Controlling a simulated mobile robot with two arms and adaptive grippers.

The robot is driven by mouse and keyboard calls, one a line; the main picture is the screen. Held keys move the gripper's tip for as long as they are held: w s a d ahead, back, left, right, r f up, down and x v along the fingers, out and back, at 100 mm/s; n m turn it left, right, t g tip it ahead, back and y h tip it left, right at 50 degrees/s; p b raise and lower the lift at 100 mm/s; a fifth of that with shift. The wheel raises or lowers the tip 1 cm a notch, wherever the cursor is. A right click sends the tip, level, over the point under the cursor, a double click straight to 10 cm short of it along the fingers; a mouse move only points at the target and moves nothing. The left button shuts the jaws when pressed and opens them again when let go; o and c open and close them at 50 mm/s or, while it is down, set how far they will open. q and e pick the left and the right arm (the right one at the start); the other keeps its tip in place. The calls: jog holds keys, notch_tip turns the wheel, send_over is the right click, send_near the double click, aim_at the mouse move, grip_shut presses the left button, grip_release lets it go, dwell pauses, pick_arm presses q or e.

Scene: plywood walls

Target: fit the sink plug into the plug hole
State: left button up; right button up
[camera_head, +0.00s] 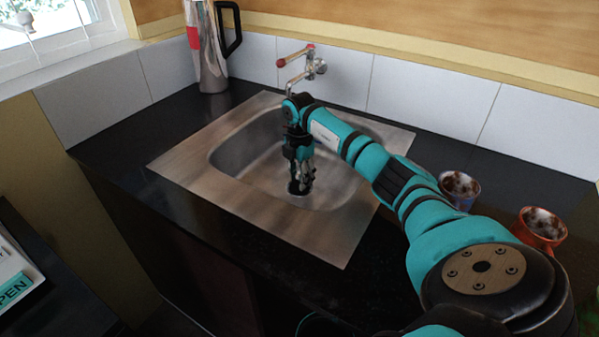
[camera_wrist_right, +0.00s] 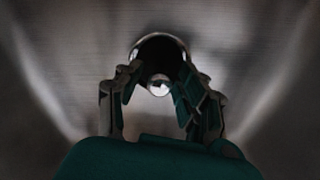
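My right gripper (camera_head: 301,186) reaches down into the metal sink, its fingertips low over the plug hole (camera_head: 298,188) in the basin floor. In the right wrist view its two fingers (camera_wrist_right: 159,72) stand apart, one on each side of a dark round opening with a shiny rim (camera_wrist_right: 160,38). A small bright round piece (camera_wrist_right: 158,86) shows between the fingers. It may be part of the sink plug, but I cannot tell whether the fingers grip it. The sink plug is not clearly seen in the head view. My left gripper is not in view.
The steel sink surround (camera_head: 225,190) is set in a black worktop (camera_head: 118,150). A red-handled tap (camera_head: 300,62) is on the tiled wall behind. A tall metal jug (camera_head: 208,55) stands at back left. Two cups (camera_head: 459,186) (camera_head: 540,228) stand at right, near my right arm.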

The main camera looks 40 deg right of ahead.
aim_at(299, 173)
notch_tip(299, 173, up, 12)
dwell(0.4)
dwell(0.4)
